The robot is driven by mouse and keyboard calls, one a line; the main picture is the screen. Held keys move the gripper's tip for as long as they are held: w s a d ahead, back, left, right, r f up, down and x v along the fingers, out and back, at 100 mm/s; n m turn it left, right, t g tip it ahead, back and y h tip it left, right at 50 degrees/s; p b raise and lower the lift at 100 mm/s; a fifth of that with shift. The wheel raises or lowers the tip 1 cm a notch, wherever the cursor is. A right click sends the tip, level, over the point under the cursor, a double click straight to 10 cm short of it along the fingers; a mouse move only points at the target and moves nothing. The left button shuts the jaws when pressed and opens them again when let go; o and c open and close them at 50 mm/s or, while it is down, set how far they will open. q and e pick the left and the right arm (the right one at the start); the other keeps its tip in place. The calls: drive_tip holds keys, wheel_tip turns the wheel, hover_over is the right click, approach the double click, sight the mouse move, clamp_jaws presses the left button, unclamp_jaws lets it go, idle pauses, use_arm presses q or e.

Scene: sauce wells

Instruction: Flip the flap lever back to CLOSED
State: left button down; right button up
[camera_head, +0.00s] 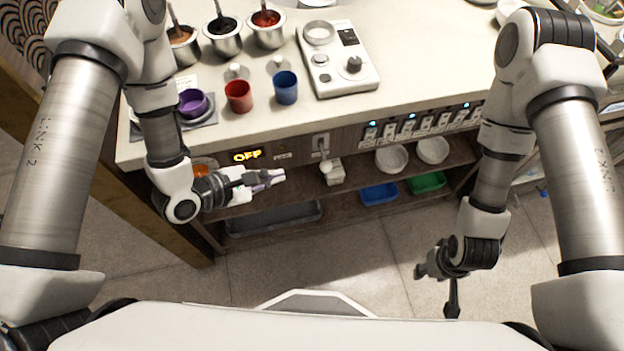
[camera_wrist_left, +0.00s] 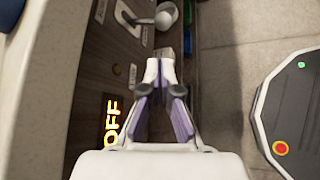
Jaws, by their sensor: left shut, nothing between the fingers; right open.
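The flap lever (camera_head: 327,166) has a pale rounded knob and stands out from a light slotted plate (camera_head: 320,143) on the counter's front panel. In the left wrist view the knob (camera_wrist_left: 164,17) shows at the top, beyond the fingertips. Any CLOSED marking is too small to read. My left gripper (camera_head: 278,177) is shut and empty, in front of the panel, left of the lever and apart from it. Its fingertips show in the left wrist view (camera_wrist_left: 160,70), pointing toward the lever. My right gripper (camera_head: 438,290) is open and empty, low over the floor at right.
A lit OFF display (camera_head: 247,155) is on the panel left of the lever. A row of switches (camera_head: 415,126) is to its right. Below are shelves with white bowls (camera_head: 433,150), a blue tray (camera_head: 380,194) and a green tray (camera_head: 427,182). Cups stand on the counter (camera_head: 240,130).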

sight(324, 158)
use_arm(q)
drive_tip(key=shift+m+h, duration=0.5)
drive_tip(key=shift+m, duration=0.2)
drive_tip(key=f+b, duration=0.1)
drive_tip(key=w+f+b, duration=0.1)
drive_tip(key=f+b, duration=0.1)
drive_tip(key=w+d+f+b, duration=0.1)
drive_tip(key=b, duration=0.1)
drive_tip(key=shift+w+d+f, duration=0.1)
drive_tip(key=shift+w+f, duration=0.1)
use_arm(e)
wheel_tip(324, 158, down, 8)
drive_tip(key=shift+f, duration=0.2)
drive_tip(key=shift+a+r, duration=0.1)
drive_tip(key=shift+a, duration=0.05)
use_arm(q)
drive_tip(key=b+x, duration=0.1)
drive_tip(key=x, duration=0.9)
use_arm(e)
drive_tip(key=shift+f, duration=0.5)
use_arm(q)
drive_tip(key=shift+w+r, duration=0.1)
